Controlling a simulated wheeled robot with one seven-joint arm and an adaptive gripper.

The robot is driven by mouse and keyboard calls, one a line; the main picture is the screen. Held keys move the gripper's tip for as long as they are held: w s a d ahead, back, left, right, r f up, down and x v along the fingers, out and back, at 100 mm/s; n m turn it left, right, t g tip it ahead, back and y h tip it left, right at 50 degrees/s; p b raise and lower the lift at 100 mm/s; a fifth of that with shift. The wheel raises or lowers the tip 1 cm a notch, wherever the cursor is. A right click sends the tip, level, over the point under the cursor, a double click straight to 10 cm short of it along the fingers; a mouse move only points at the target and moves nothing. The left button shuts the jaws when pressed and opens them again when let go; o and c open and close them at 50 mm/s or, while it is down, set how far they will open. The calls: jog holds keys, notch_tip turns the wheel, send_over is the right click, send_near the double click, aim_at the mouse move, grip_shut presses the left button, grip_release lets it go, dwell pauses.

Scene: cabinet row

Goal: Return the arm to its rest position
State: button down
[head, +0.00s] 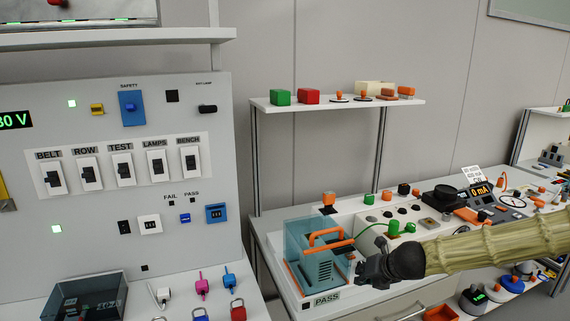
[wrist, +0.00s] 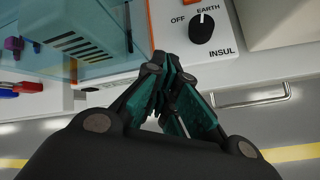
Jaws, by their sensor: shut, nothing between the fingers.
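My gripper (head: 376,264) is at the end of my sleeved arm, which comes in from the right in the head view. It is in front of the bench, just right of a clear blue box with an orange-handled device (head: 318,262) inside. In the wrist view my gripper (wrist: 163,66) has its fingertips together with nothing between them. The fingertips are near the front edge of a white panel with a black knob (wrist: 202,28) marked OFF, EARTH and INSUL. Whether they touch the panel I cannot tell.
A grey panel with labelled switches (head: 122,168) stands at the left. A shelf (head: 340,106) with red, green and orange parts is above the bench. A drawer handle (wrist: 250,97) is below the edge. Instruments (head: 480,190) crowd the bench at the right. Open floor shows in front.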

jog(key=s+a+f+n+g+h, duration=0.1)
jog(key=s+a+f+n+g, duration=0.1)
jog(key=s+f+n, duration=0.75)
jog(key=s+a+f+n+g+h, duration=0.1)
jog(key=s+a+f+n+g, duration=0.1)
jog(key=s+f+n, duration=0.7)
jog(key=s+d+f+n+g, duration=0.1)
jog(key=s+f+n, duration=0.3)
jog(key=s, duration=0.5)
jog(key=s+d+f+n+g+h, duration=0.1)
jog(key=s+d+f+n, duration=0.1)
jog(key=s+n, duration=0.6)
jog(key=s+d+f+n+g, duration=0.1)
jog(key=s+f+n, duration=0.4)
jog(key=s, duration=0.6)
jog(key=shift+s+d+f+n+g+h+p, duration=0.15)
jog(key=shift+s+f+n+g+h+p, duration=0.2)
jog(key=shift+n, duration=0.6)
